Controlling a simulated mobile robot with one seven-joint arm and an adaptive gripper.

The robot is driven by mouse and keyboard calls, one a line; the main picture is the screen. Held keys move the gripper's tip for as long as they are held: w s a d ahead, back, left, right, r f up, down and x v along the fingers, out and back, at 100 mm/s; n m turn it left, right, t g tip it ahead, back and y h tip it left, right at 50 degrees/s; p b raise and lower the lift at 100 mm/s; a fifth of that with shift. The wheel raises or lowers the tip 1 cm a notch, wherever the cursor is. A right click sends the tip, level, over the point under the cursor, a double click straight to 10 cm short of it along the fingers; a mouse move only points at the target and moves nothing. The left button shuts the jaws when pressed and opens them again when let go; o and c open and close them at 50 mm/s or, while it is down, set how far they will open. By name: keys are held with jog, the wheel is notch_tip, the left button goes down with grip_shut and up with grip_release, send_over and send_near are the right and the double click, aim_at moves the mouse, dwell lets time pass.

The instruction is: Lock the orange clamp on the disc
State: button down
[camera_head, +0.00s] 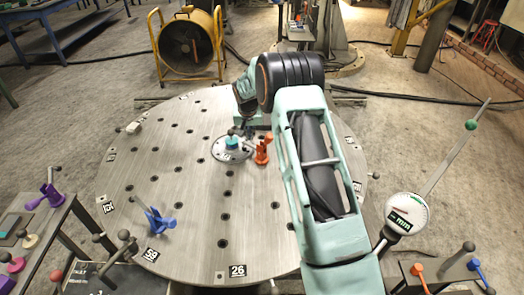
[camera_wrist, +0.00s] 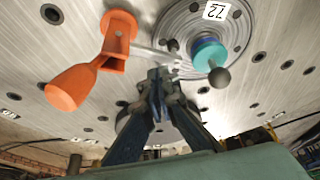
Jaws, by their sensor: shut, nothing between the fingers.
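The orange clamp (camera_head: 262,150) stands on the round grey table at the right edge of the disc. In the wrist view its long handle (camera_wrist: 75,88) and bracket lie at the upper left; I cannot tell whether it is locked. The grey disc (camera_head: 219,153) has a teal hub and a label; in the wrist view the disc (camera_wrist: 185,25) is at the top, with the teal hub (camera_wrist: 208,52) and a grey ball knob. My gripper (camera_wrist: 158,74) is shut and empty, its tips beside the clamp and apart from its handle. In the head view its fingers are small near the disc.
The round table (camera_head: 170,190) has many holes and numbered labels. A blue clamp (camera_head: 157,221) stands at its front left. Side benches hold a purple clamp (camera_head: 50,194) at left and another orange part (camera_head: 419,274) at right. A white dial (camera_head: 407,213) stands at the right.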

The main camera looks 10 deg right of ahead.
notch_tip(320, 180, up, 7)
jog(key=p, duration=0.2)
dwell(0.4)
